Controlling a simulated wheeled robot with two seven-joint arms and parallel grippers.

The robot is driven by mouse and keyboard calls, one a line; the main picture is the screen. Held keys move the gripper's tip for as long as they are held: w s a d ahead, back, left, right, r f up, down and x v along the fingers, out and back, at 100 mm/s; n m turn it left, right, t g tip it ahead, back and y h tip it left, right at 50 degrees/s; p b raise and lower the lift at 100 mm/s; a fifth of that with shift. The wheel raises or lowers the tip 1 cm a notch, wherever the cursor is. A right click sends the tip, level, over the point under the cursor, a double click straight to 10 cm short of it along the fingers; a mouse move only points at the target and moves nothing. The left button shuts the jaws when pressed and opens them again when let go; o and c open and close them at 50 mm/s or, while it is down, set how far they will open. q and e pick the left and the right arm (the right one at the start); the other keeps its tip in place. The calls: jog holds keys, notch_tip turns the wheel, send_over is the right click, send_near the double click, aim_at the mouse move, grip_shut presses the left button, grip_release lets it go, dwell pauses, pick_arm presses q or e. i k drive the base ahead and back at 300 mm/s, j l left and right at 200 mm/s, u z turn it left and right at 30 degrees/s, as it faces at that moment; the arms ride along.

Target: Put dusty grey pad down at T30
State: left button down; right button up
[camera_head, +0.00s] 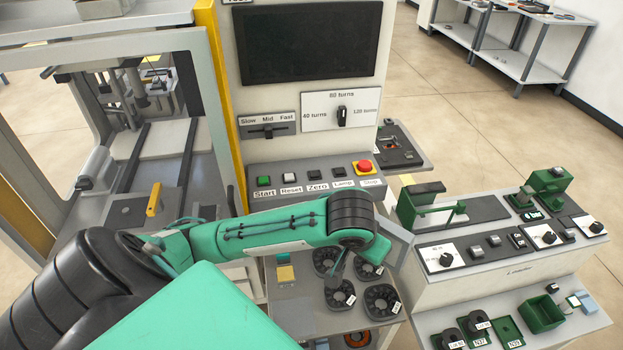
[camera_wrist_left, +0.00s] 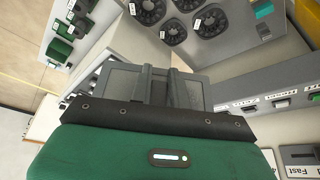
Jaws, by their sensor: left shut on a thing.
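My left arm (camera_head: 280,229) reaches across the head view from the left; its gripper is mostly hidden below the wrist there. In the left wrist view my left gripper (camera_wrist_left: 162,73) shows two dark fingers shut on a flat dark grey thing, which I take for the dusty grey pad (camera_wrist_left: 162,88). Its outline is hard to separate from the grey surfaces behind. It is held above the benches. I cannot read a T30 label in either view. My right gripper is not in view.
Several round dark reels (camera_head: 340,294) stand on a low shelf near a yellow pad (camera_head: 285,275). The button console (camera_head: 311,191) is behind the arm. The loader bench (camera_head: 500,255), with green fixtures and knobs, is at the right. A green bin (camera_head: 541,313) stands in front of it.

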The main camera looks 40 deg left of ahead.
aim_at(293, 317)
jog(key=i+l, duration=0.15)
jog(key=l, duration=0.2)
jog(key=i+l, duration=0.15)
jog(key=l, duration=0.2)
jog(key=i+l, duration=0.2)
jog(key=l, duration=0.2)
jog(key=i+l, duration=0.15)
jog(key=l, duration=0.2)
jog(key=i+l, duration=0.15)
jog(key=l, duration=0.2)
jog(key=i+l+u, duration=0.1)
jog(key=u, duration=0.3)
jog(key=l+u, duration=0.6)
jog(key=u, duration=0.85)
